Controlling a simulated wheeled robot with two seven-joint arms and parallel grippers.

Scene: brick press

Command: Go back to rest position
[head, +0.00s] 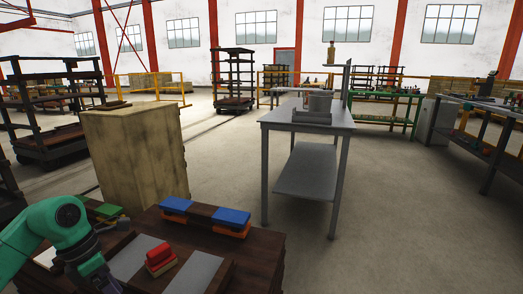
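My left arm, green and dark grey, reaches in at the lower left. The part at its end, toward my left gripper (107,284), is cut by the bottom edge of the head view. I cannot tell whether its fingers are open or shut. My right arm and gripper are not in view. Two blue bricks (232,217) sit on orange ones at the back.
A green brick (103,209) lies at the table's back left. Grey plates (195,273) lie on the table. A tall tan cabinet (135,160) stands behind it at left. A grey metal table (310,121) stands ahead. The floor (400,220) at right is clear.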

